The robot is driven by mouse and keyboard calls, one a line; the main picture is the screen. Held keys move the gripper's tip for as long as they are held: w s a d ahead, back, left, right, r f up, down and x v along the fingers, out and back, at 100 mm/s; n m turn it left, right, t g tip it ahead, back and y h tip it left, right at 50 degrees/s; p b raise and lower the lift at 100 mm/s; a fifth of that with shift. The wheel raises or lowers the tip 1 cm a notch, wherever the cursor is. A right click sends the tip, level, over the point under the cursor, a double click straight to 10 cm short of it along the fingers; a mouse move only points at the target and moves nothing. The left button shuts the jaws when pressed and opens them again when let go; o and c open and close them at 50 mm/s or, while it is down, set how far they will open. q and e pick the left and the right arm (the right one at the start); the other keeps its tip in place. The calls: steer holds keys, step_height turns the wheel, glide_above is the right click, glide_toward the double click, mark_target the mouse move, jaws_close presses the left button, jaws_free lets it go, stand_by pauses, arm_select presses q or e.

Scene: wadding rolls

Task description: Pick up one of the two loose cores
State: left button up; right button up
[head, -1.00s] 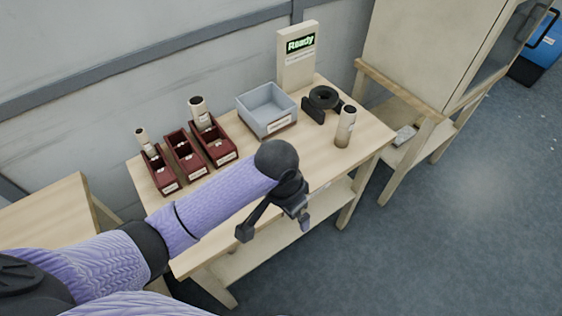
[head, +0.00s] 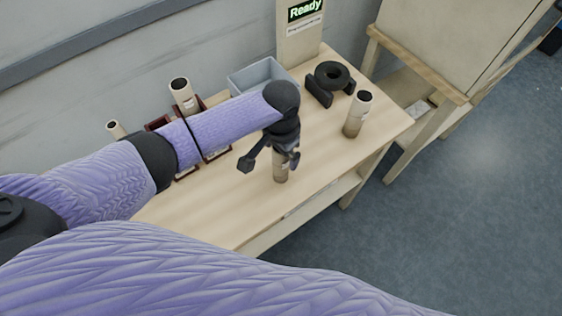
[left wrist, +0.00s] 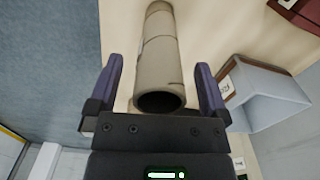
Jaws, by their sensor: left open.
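One loose core (head: 281,168), a pale beige tube, stands on the table below my left gripper (head: 268,161). In the left wrist view the core (left wrist: 160,60) lies between the two open fingers of my left gripper (left wrist: 158,88), with its dark open end toward the palm. Gaps show on both sides, so the fingers are not closed on it. In the head view the gripper partly hides this core. A second core (head: 358,114) stands upright at the table's right, apart from the gripper. My right gripper is not in view.
A grey bin (head: 250,77) and a black ring-shaped holder (head: 330,80) stand at the back of the table (head: 225,215). Dark red bins, partly hidden by my arm, hold tubes (head: 182,92) at the left. A "Ready" display (head: 305,12) stands behind.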

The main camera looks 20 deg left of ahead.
arm_select(q)
steer(key=shift+f, duration=0.7)
steer(key=shift+r, duration=0.1)
jaws_close()
